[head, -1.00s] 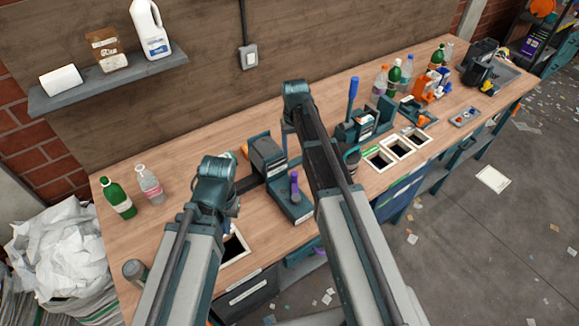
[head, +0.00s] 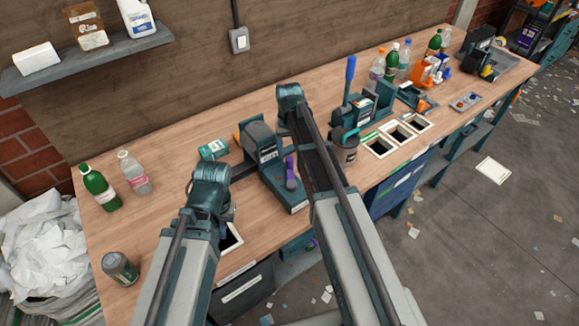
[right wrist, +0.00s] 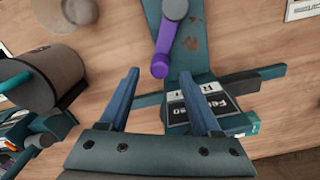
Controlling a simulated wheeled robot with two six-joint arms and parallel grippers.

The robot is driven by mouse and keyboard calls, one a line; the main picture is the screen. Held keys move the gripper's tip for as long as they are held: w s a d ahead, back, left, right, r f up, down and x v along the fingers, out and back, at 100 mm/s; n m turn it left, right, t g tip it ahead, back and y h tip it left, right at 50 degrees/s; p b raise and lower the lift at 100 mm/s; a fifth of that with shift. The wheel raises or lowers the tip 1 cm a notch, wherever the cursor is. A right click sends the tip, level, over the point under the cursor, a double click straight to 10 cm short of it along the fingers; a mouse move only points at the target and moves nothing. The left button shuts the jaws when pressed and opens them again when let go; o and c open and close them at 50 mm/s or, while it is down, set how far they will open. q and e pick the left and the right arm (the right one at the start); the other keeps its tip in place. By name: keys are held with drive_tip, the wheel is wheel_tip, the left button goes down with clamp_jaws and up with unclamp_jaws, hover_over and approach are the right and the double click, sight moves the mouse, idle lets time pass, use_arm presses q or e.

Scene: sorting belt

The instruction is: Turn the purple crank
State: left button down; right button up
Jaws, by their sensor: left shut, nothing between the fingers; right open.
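The purple crank (head: 290,172) stands on a teal device (head: 292,200) in the middle of the bench. In the right wrist view the crank (right wrist: 165,42) has a round grey hub and a purple arm with a knob end. My right gripper (right wrist: 156,72) is open, with one blue finger on each side of the line to the knob. I see no finger contact with the crank. In the head view my right arm hides this gripper. My left arm reaches to the left of the device; its gripper is hidden behind the arm.
A grey cup (head: 345,150) stands right of the device. A teal box (head: 213,150) lies behind it to the left. Two bottles (head: 98,187) and a dark can (head: 120,268) stand at the left. Framed openings (head: 400,133) lie to the right. Bare wood shows at the left middle.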

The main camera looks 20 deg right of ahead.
sight(290, 158)
wheel_tip(290, 158, down, 4)
drive_tip(key=b, duration=0.3)
drive_tip(key=shift+f, duration=0.1)
drive_tip(key=shift+c, duration=0.2)
clamp_jaws()
idle(1.0)
